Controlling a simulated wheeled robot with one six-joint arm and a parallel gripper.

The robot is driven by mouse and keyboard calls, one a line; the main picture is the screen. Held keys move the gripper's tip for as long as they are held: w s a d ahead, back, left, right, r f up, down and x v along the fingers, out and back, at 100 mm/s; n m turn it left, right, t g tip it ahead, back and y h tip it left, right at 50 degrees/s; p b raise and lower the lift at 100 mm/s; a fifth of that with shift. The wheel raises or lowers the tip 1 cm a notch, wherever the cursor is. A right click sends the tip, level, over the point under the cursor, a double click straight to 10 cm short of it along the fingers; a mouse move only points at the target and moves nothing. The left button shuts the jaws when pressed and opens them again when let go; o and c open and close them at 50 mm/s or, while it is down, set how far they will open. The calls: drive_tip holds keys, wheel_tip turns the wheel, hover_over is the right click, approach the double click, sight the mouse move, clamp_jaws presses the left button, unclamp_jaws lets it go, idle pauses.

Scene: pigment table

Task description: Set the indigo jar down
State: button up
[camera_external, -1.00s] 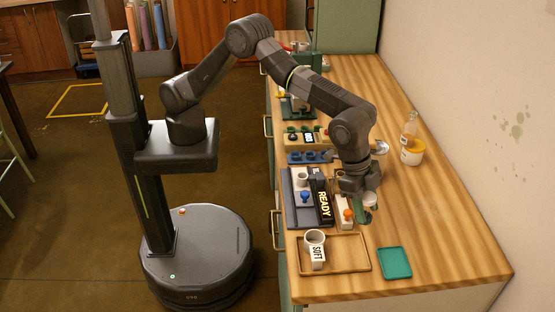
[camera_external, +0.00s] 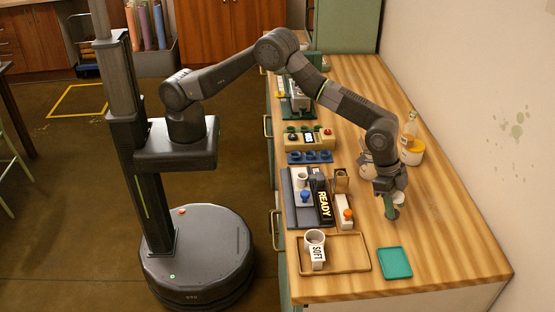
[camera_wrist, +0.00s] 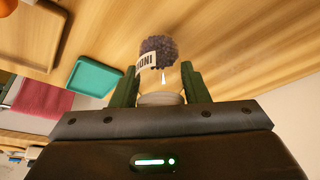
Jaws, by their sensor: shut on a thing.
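My gripper (camera_external: 391,208) is over the right part of the wooden table, behind the teal tray. Its green fingers also show in the wrist view (camera_wrist: 159,78), shut around the indigo jar (camera_wrist: 162,98). The jar is pale, with a dark purple-grey, rough-looking mass at its far end and a white label reading "INDI", partly cut off. In the outside view only a pale bit of the jar (camera_external: 400,197) shows beside the fingers. I cannot tell whether its bottom touches the table.
The teal tray (camera_external: 395,263) looks empty. Left of it lies a wooden tray (camera_external: 350,268) with a white "SOFT" mug (camera_external: 315,251). A dark "READY" board (camera_external: 324,204) and a white box with an orange knob (camera_external: 345,213) stand behind.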

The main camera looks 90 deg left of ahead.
drive_tip(key=shift+f, duration=1.15)
drive_tip(key=shift+f, duration=0.25)
drive_tip(key=o, duration=1)
drive_tip(key=shift+r, duration=0.1)
drive_tip(key=shift+r, duration=0.25)
drive_tip(key=b+v, duration=0.2)
drive_tip(key=v, duration=1)
drive_tip(key=shift+f, duration=0.2)
